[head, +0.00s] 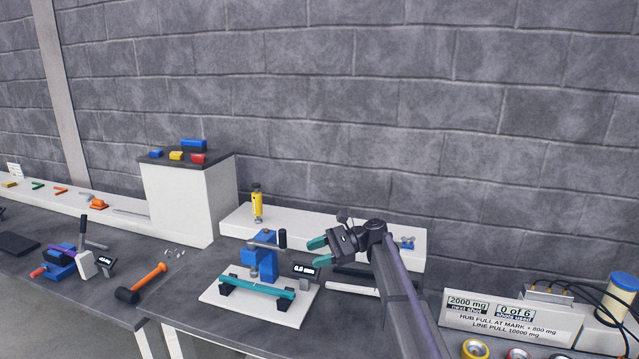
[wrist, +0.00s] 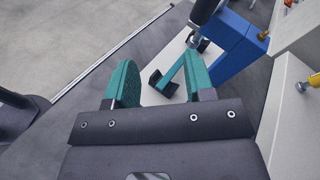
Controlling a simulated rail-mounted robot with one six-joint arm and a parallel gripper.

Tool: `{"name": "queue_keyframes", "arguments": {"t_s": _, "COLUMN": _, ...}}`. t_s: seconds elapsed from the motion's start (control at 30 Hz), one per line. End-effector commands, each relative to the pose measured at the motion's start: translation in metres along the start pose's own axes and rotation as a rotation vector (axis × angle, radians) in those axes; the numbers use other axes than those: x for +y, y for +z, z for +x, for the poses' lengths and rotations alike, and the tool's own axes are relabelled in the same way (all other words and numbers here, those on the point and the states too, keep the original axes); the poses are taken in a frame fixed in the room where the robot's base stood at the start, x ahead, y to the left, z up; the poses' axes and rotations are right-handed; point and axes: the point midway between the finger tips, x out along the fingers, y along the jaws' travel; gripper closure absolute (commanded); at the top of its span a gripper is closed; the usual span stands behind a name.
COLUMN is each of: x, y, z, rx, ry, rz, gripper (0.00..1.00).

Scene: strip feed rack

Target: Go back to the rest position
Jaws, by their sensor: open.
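My gripper (head: 318,252) has teal fingers and shows in the middle of the head view, in the air beside the blue press (head: 262,256). It is open, with nothing between the fingers. In the wrist view my gripper (wrist: 160,85) has its two fingers wide apart. A teal strip (head: 258,286) lies across two black supports on the white base plate (head: 292,316) under the press. The strip also shows in the wrist view (wrist: 196,75), beyond the right finger. A small display by the press reads 0.0 mm.
A white shelf (head: 320,231) with a yellow cylinder (head: 257,203) stands behind the press. An orange-handled hammer (head: 148,283) lies to the left. A white cabinet (head: 180,205) with coloured blocks stands at the back left. A sign box (head: 505,322) and cables are at the right.

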Motion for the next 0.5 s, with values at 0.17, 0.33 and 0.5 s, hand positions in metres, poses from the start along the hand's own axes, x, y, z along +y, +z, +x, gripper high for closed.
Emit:
{"name": "queue_keyframes", "arguments": {"t_s": 0.17, "x": 0.094, "y": -0.022, "z": 0.006, "rx": 0.329, "ry": 0.159, "rz": -0.328, "gripper": 0.51}}
{"name": "queue_keyframes", "arguments": {"t_s": 0.33, "x": 0.222, "y": -0.034, "z": -0.013, "rx": 0.659, "ry": 0.538, "rz": -0.659, "gripper": 0.51}}
{"name": "queue_keyframes", "arguments": {"t_s": 0.5, "x": 0.344, "y": -0.016, "z": -0.052, "rx": 0.861, "ry": 0.981, "rz": -0.804, "gripper": 0.51}}
